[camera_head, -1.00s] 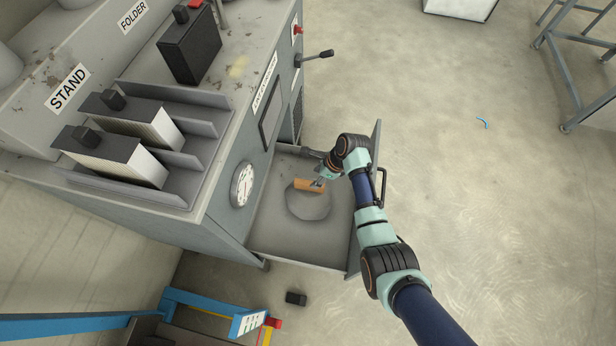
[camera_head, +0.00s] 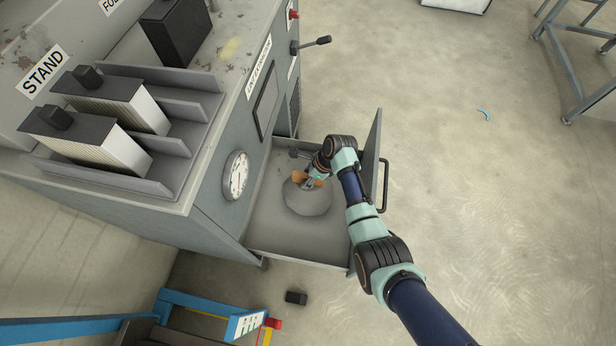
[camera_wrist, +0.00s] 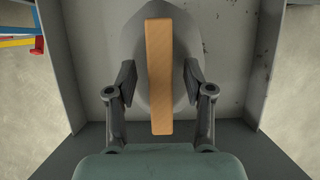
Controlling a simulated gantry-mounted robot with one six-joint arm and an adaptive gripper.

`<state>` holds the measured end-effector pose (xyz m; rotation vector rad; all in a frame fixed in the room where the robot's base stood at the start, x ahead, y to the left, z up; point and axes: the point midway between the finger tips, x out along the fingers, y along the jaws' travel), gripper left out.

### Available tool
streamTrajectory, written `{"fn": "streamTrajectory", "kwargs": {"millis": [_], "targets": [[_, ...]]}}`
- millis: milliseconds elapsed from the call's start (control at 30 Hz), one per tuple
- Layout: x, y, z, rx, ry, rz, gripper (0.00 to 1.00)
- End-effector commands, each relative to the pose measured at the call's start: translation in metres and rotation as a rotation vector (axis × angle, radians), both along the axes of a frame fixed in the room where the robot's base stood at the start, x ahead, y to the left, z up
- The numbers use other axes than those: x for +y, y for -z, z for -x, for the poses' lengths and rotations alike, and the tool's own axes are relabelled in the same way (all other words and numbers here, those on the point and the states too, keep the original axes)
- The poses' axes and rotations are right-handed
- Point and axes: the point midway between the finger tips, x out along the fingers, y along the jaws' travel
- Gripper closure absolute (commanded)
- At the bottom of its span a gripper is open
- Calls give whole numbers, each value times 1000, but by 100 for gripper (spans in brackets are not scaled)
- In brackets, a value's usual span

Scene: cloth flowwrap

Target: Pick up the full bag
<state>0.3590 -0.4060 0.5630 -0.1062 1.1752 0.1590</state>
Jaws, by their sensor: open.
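The full bag (camera_head: 308,200) is a grey rounded sack in the open drawer, with an orange-brown strip (camera_head: 299,177) at its top. In the wrist view the bag (camera_wrist: 184,92) lies below my gripper, and the strip (camera_wrist: 160,75) runs lengthwise between the fingers. My gripper (camera_head: 314,183) is at the top of the bag. In the wrist view my gripper (camera_wrist: 160,85) is open, one finger on each side of the strip, with a gap on both sides. The bag's underside is hidden.
The drawer (camera_head: 280,236) is pulled out from the grey machine (camera_head: 205,225), and its upright front panel (camera_head: 368,170) stands close to my arm. A small black block (camera_head: 296,297) lies on the floor. Open floor (camera_head: 480,220) lies to the right.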

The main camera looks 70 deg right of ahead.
Motion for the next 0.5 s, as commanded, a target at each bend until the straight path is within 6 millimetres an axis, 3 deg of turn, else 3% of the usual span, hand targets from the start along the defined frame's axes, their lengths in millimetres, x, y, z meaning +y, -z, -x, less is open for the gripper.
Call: {"fn": "streamTrajectory", "kwargs": {"millis": [467,500], "targets": [[0,3,0,0,0,0,48],[0,3,0,0,0,0,55]]}}
